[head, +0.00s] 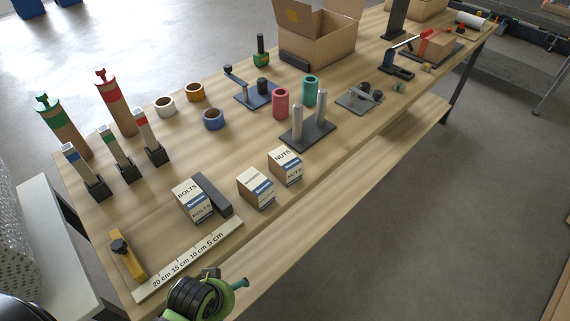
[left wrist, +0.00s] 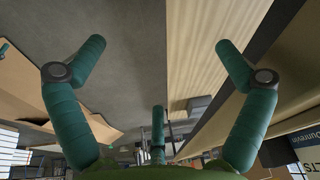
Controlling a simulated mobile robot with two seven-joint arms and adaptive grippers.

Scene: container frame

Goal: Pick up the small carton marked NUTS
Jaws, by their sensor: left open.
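The small carton marked NUTS (head: 285,168) stands on the wooden table near its front edge. It is brown with a white label and a blue band, rightmost of a loose row of three cartons. My left gripper (head: 240,284) is at the bottom of the head view, just off the front edge, nearer the camera than the carton and apart from it. In the left wrist view its teal fingers (left wrist: 160,46) are spread wide with nothing between them. Part of a labelled carton (left wrist: 306,150) shows at the lower right there; its name is cut off. My right gripper is not in view.
A similar carton (head: 255,188) stands left of NUTS, then the BOLTS carton (head: 190,200) with a dark block (head: 212,194) against it. A ruler strip (head: 190,260) lies along the front edge. A two-post stand (head: 308,132) is behind NUTS. Table right of NUTS is clear.

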